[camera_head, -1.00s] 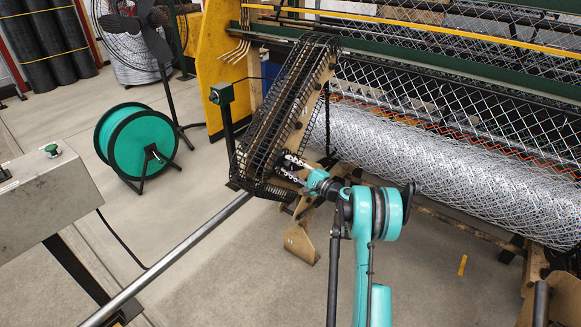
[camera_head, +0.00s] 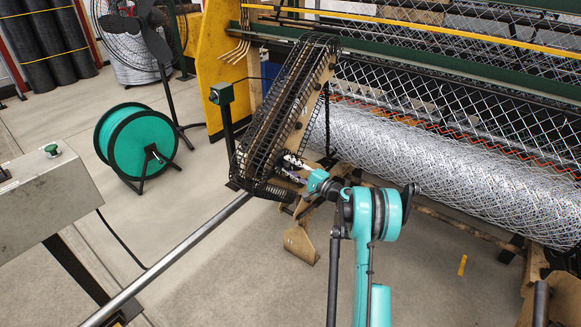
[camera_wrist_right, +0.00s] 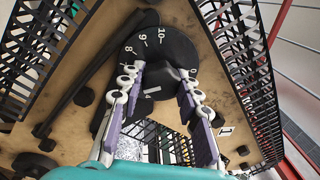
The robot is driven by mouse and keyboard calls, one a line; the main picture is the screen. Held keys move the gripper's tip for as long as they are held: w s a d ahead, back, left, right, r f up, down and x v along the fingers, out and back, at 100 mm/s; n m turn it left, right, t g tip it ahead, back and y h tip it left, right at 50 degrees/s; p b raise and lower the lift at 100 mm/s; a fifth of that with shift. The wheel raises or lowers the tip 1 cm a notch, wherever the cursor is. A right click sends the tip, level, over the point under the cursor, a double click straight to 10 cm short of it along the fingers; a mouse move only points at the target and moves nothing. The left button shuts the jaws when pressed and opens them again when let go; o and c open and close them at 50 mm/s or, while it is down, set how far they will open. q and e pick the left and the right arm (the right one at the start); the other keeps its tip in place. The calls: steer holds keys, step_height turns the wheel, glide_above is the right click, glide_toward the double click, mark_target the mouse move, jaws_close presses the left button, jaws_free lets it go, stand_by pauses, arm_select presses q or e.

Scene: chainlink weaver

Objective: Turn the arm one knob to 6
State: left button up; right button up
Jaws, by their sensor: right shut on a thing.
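In the right wrist view, the black knob (camera_wrist_right: 165,78) sits between the two fingers of my right gripper (camera_wrist_right: 163,92), which is shut on it. The knob stands on a round black dial (camera_wrist_right: 152,42) with white numbers; 10, 9 and 8 can be read along its upper left part. Part of the dial is covered by the fingers, and I cannot tell which number the knob points to. In the head view, my right gripper (camera_head: 293,165) reaches the lower end of the wooden arm panel; the knob is too small to make out there. My left gripper is not in view.
A black mesh guard (camera_head: 262,125) surrounds the wooden panel closely on both sides. A large wire mesh roll (camera_head: 440,170) lies to the right. A metal bar (camera_head: 180,258) runs to the lower left. A green reel (camera_head: 140,145) stands on open floor at left.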

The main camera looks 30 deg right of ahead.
steer(key=o, duration=1.2)
steer(key=shift+c, duration=0.2)
steer(key=v, duration=1.2)
